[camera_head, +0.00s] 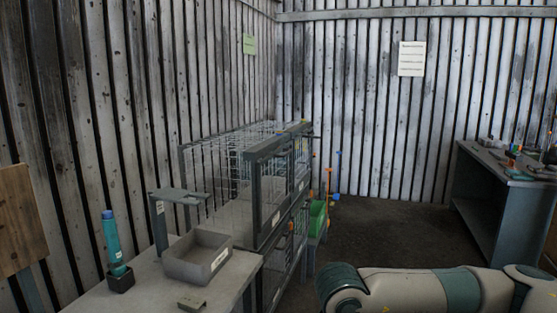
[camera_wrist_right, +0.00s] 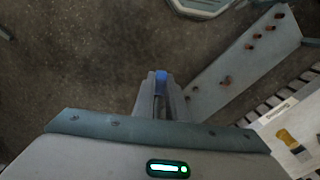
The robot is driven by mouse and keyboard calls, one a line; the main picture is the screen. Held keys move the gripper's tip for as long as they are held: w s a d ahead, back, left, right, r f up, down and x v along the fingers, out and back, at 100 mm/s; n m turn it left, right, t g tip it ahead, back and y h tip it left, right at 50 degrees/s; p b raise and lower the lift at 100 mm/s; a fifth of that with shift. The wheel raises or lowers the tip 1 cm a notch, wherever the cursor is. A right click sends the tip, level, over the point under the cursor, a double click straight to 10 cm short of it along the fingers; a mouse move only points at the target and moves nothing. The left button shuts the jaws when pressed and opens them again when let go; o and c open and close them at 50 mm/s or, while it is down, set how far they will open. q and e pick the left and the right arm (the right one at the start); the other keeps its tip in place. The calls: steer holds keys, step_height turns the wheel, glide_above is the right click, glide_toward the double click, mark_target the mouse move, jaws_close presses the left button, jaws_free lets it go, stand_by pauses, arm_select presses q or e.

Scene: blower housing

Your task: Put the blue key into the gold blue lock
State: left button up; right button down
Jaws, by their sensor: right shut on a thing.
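My right gripper (camera_wrist_right: 161,92) shows in the right wrist view, its two grey fingers close together. It is shut on a small blue thing (camera_wrist_right: 161,75), likely the blue key; only its blue end shows clearly between the fingertips. Dark floor lies behind the fingertips. In the head view my right arm reaches in from the lower right, but its gripper is out of the picture. I cannot make out a gold lock with blue in either view. My left gripper is not in view.
A wire cage (camera_head: 262,150) stands beyond a grey table (camera_head: 140,292) with an open tray (camera_head: 197,257) and a teal bottle (camera_head: 112,240). A workbench (camera_head: 500,205) stands at the right. In the wrist view, a grey plate with several reddish-brown studs (camera_wrist_right: 245,65) lies right of the fingers.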

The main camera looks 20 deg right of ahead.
steer(key=shift+a, duration=0.15)
steer(key=shift+s+f, duration=0.1)
steer(key=shift+f, duration=0.6)
steer(key=s+f, duration=0.3)
steer(key=f, duration=1)
steer(key=shift+s+f, duration=0.3)
steer(key=shift+s, duration=0.1)
steer(key=shift+d, duration=0.2)
